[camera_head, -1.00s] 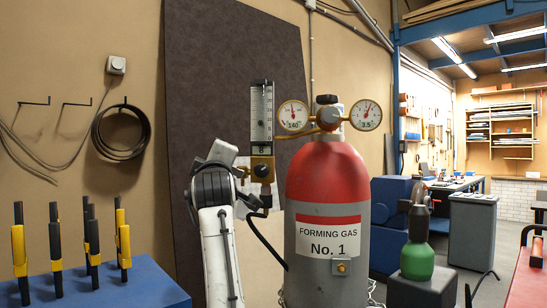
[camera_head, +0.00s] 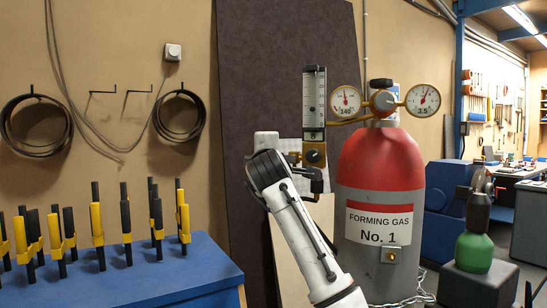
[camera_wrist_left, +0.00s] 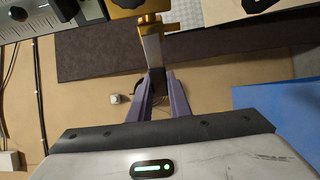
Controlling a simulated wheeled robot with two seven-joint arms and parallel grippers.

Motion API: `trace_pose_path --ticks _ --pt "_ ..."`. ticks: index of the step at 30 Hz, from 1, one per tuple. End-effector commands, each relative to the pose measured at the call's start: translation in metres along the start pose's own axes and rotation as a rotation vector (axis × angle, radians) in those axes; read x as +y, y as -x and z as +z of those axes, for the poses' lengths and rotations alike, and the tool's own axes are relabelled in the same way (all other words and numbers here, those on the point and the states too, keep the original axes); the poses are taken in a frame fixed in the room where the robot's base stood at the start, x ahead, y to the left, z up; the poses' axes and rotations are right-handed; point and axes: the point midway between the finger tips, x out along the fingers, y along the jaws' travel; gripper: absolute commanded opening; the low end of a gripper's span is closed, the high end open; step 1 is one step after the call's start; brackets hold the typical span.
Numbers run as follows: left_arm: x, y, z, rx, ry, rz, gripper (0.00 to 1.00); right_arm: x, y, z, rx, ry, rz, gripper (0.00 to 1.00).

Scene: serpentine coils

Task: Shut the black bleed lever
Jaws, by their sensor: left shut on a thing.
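The black bleed lever (camera_wrist_left: 157,80) hangs from a brass block (camera_wrist_left: 140,28) in the left wrist view, its upper part catching the light. My left gripper (camera_wrist_left: 159,88) is shut on it, one purple-grey finger on each side. In the head view my white left arm reaches up from below to the brass block (camera_head: 314,153) under the flow tube (camera_head: 314,100). There the fingertips and the lever are hidden behind my wrist or too small to tell. My right gripper is not in view.
The red and grey gas cylinder (camera_head: 380,185) with two gauges (camera_head: 346,101) stands just right of my arm. A blue bench (camera_head: 160,275) with several yellow-black tools is at the left. A dark panel (camera_head: 255,80) leans on the wall behind. A green bottle (camera_head: 474,252) stands at right.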

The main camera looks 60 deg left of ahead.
Motion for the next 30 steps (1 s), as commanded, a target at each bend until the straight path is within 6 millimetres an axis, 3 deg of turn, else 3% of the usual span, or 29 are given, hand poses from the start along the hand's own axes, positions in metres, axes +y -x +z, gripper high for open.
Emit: trace_pose_path --ticks 7,8,9,19,23,30 --pt "-0.002 0.0 -0.001 0.002 0.008 -0.005 0.0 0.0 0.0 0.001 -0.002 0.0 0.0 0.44" --pt "-0.002 0.0 -0.001 0.002 0.008 -0.005 0.2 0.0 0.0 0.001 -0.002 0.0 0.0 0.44" --pt "-0.002 0.0 -0.001 0.002 0.007 -0.005 0.25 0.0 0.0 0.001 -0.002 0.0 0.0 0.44" --pt "-0.001 0.003 0.001 0.0 0.005 -0.001 0.25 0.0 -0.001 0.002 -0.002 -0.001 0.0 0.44" --pt "-0.002 0.019 0.001 -0.001 0.007 0.0 0.25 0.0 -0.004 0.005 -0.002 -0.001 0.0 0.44" --pt "-0.002 0.067 0.001 -0.001 0.008 -0.001 0.25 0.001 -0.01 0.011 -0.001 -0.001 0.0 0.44"
